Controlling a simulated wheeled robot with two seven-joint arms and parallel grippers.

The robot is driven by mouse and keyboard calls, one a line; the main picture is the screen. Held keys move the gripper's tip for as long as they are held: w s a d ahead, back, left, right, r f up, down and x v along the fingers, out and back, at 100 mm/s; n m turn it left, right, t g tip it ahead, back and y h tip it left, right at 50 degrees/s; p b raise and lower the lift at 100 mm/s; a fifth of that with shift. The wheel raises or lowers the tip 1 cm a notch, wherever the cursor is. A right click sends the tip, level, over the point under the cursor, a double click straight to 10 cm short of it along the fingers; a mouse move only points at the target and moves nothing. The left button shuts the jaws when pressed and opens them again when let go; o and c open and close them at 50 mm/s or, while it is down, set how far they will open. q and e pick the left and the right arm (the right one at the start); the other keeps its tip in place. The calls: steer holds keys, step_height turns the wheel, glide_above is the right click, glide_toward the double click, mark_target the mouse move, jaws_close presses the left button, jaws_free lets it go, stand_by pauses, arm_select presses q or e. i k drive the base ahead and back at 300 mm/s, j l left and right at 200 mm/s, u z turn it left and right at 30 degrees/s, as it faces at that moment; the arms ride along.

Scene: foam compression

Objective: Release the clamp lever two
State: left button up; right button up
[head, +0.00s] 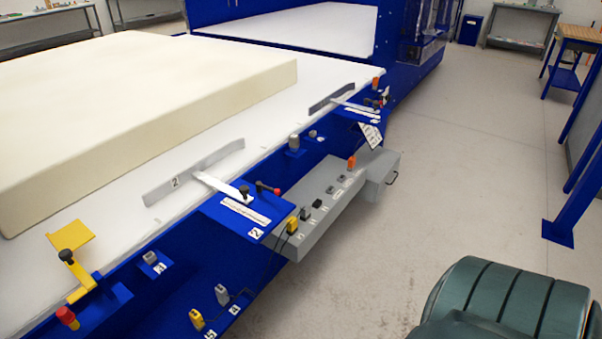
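Clamp two has a long grey bar (195,172) marked "2", lying along the white table edge beside the foam block (130,90). A white arm (222,186) runs from the bar to a blue bracket (228,217) that carries a label and a "2". At the arm's outer end are a black knob (244,191) and a short dark lever with a red tip (276,191). Whether the bar presses on anything is hard to tell. Neither of my grippers is in view.
A second grey-bar clamp (332,98) is farther along the edge. A yellow clamp (72,250) with a black knob is nearer. A grey control box (325,205) with switches juts out below bracket two. Open grey floor (450,170) lies to the right.

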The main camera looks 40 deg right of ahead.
mark_target(258, 186)
steer(key=z, duration=1.15)
